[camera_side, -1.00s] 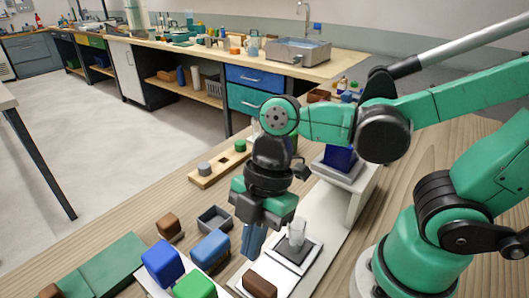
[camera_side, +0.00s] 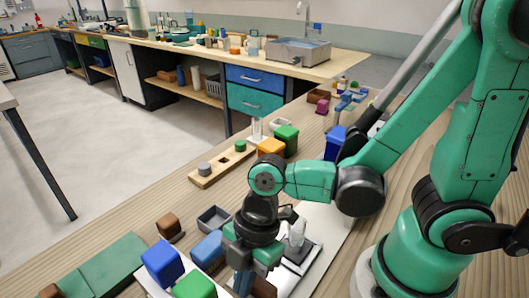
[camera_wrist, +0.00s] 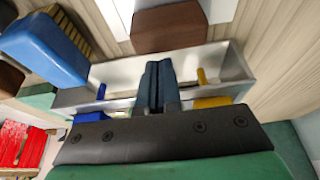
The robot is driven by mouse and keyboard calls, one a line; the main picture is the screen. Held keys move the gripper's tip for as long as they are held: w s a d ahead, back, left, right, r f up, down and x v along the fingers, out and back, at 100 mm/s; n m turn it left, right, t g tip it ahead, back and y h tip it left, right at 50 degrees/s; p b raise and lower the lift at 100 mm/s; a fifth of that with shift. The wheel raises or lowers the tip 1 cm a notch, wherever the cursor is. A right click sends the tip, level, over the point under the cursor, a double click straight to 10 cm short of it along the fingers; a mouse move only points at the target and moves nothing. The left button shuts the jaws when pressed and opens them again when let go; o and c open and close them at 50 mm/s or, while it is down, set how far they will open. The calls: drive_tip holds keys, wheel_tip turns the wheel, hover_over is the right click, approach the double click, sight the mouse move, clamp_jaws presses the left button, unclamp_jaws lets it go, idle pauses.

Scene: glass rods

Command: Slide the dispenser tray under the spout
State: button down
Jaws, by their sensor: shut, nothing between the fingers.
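The dispenser tray (camera_side: 300,262), a pale frame with a dark pad, lies on a long white base and carries a clear cup (camera_side: 297,236). A brown block (camera_side: 265,288) is at the tray's near end, and a brown block also shows in the wrist view (camera_wrist: 170,27). My gripper (camera_side: 243,286) points down just left of the brown block, its blue fingers shut and empty. In the wrist view my gripper's fingers (camera_wrist: 158,72) are together, apart from the brown block. My arm hides most of the dispenser stand, and I cannot make out the spout.
A blue block (camera_side: 162,262), a green block (camera_side: 195,285) and another blue block (camera_side: 208,248) crowd the left of my gripper. A small grey open box (camera_side: 214,218) and a wooden peg board (camera_side: 222,166) stand beyond.

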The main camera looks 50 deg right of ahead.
sight(290, 227)
drive_tip(key=d, duration=1.2)
